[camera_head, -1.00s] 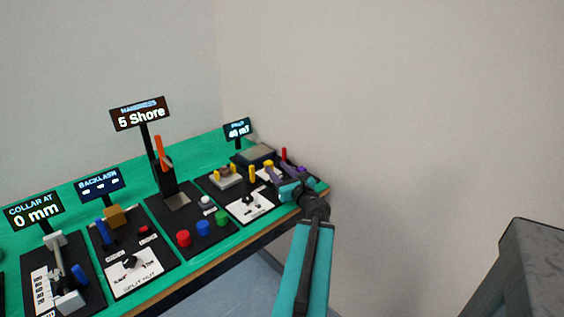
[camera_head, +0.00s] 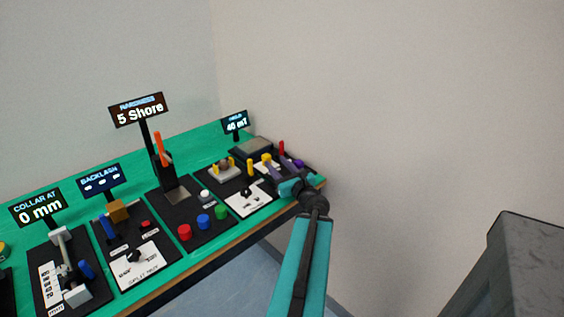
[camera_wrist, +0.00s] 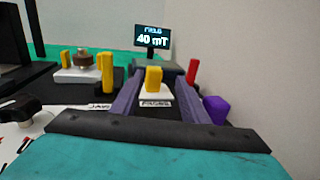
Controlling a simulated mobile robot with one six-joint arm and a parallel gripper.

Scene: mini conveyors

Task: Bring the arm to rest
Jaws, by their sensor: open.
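My gripper (camera_head: 279,164) is at the right end of the green bench (camera_head: 207,152), with my teal arm reaching up to it from the bottom of the head view. In the wrist view, its two purple fingers (camera_wrist: 158,78) stand wide apart with nothing gripped. A yellow peg on a white labelled block (camera_wrist: 155,97) shows in the gap between the fingers, and I cannot tell how far ahead of them it is.
A sign reading 40 mT (camera_wrist: 153,38) stands behind the fingers. A red post (camera_wrist: 192,72) and a purple knob (camera_wrist: 216,109) are close on the right, a yellow post (camera_wrist: 106,73) on the left. Several control panels line the bench leftward. A dark grey block (camera_head: 515,265) stands at right.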

